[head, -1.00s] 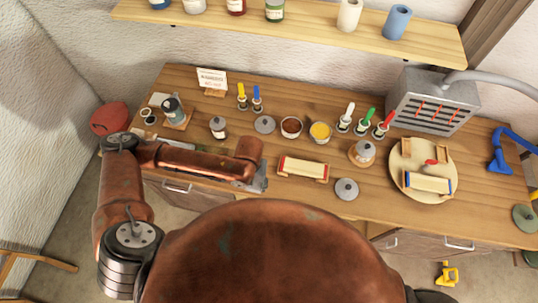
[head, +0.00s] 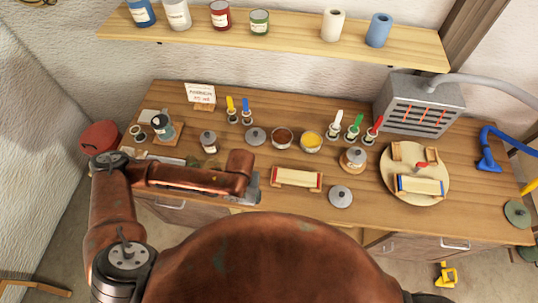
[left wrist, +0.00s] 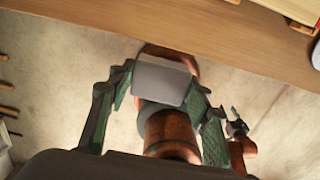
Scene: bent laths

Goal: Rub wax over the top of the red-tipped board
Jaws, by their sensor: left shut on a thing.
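The red-tipped board (head: 297,179) is a pale board with red edges, lying level on wooden rests near the front of the bench. My left gripper (head: 250,188) is just left of it, by the bench's front edge, and appears apart from it. In the left wrist view my left gripper (left wrist: 160,84) is shut on a smooth grey block (left wrist: 160,83), held between its green-grey fingers. An open tin with yellow contents (head: 311,141) and one with brown-red contents (head: 283,137) stand behind the board. My right gripper does not show.
A blue-ended board (head: 420,187) sits on a round turntable (head: 440,162) at the right. A grey lid (head: 340,197) and a lidded jar (head: 353,160) are close to the red-tipped board. Brushes and a grey heater (head: 418,102) stand behind.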

